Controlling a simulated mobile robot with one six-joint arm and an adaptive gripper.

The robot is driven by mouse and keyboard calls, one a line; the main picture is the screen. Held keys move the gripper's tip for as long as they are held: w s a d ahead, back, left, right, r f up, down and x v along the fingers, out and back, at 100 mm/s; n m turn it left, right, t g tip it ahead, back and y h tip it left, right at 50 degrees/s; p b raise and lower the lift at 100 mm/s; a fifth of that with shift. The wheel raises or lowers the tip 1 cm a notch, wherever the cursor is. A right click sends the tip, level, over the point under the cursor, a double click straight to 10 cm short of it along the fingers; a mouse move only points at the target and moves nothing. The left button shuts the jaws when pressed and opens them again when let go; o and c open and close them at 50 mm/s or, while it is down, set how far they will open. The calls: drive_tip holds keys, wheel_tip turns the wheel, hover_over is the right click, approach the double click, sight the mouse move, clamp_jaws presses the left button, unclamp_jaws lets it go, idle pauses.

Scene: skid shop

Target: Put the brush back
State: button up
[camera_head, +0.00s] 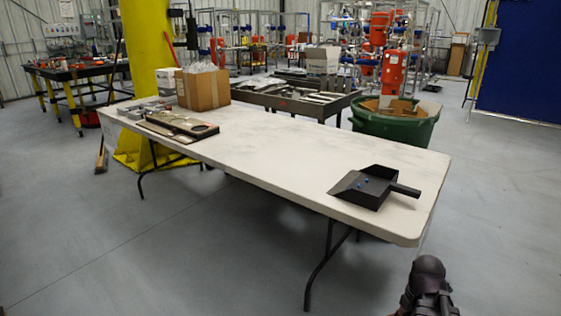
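A black dustpan (370,187) lies on the right end of the long white folding table (290,150). Its handle points right, and a few small blue bits show in its pan. No hand brush can be made out on the table. A broom-like brush (101,160) with a brown head stands on the floor at the left, beside the yellow column (148,80). A dark part of my arm shows at the bottom right, in front of the table's right end. My gripper's fingers are not in view.
A cardboard box (203,89) and flat dark parts (178,126) sit on the table's left end. A green bin (395,125) and a grey parts bench (290,100) stand behind it. The table's middle and the floor in front are clear.

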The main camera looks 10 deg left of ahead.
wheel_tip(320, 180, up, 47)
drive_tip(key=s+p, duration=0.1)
drive_tip(key=p, duration=4.5)
